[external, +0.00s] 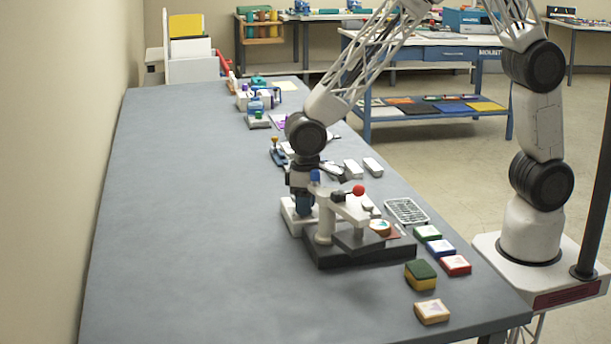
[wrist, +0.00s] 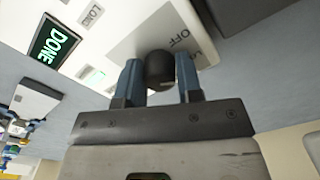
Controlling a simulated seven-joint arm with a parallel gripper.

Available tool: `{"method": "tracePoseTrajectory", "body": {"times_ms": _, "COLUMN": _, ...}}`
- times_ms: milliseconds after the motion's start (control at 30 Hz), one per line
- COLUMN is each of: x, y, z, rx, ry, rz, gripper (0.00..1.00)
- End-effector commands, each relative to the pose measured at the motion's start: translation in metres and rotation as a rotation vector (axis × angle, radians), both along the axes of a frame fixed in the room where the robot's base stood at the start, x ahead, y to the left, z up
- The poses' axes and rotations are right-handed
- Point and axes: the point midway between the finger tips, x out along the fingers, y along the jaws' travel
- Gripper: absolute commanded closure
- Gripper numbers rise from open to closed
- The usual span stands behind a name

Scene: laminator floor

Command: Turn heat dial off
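The heat dial is a black rounded knob (wrist: 160,70) on a white machine's light grey panel, with the word OFF printed beside it. My gripper (wrist: 160,78) has its two blue fingers on either side of the knob, and they appear closed against it. In the external view my gripper (external: 304,205) is low over the white laminator (external: 290,216), partly behind the press. The dial is hidden there. The dial's pointer mark cannot be made out.
A press with a dark base (external: 355,252) and a red-knobbed lever (external: 358,190) stands close in front of my gripper. A wire rack (external: 406,211) and several coloured blocks lie to the right. The table's left side (external: 180,200) is clear.

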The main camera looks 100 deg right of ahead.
Motion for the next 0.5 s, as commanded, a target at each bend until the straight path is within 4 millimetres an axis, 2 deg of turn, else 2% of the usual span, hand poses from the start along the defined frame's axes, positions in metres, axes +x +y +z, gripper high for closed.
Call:
{"method": "tracePoseTrajectory", "body": {"times_ms": 33, "x": 0.0000, "y": 0.0000, "z": 0.0001, "rx": 0.000, "ry": 0.000, "rz": 0.000, "gripper": 0.74}}
{"method": "tracePoseTrajectory", "body": {"times_ms": 133, "x": 0.0000, "y": 0.0000, "z": 0.0001, "rx": 0.000, "ry": 0.000, "rz": 0.000, "gripper": 0.90}}
{"method": "tracePoseTrajectory", "body": {"times_ms": 167, "x": 0.0000, "y": 0.0000, "z": 0.0001, "rx": 0.000, "ry": 0.000, "rz": 0.000, "gripper": 0.91}}
{"method": "tracePoseTrajectory", "body": {"times_ms": 500, "x": 0.0000, "y": 0.0000, "z": 0.0007, "rx": 0.000, "ry": -0.001, "rz": 0.041, "gripper": 0.91}}
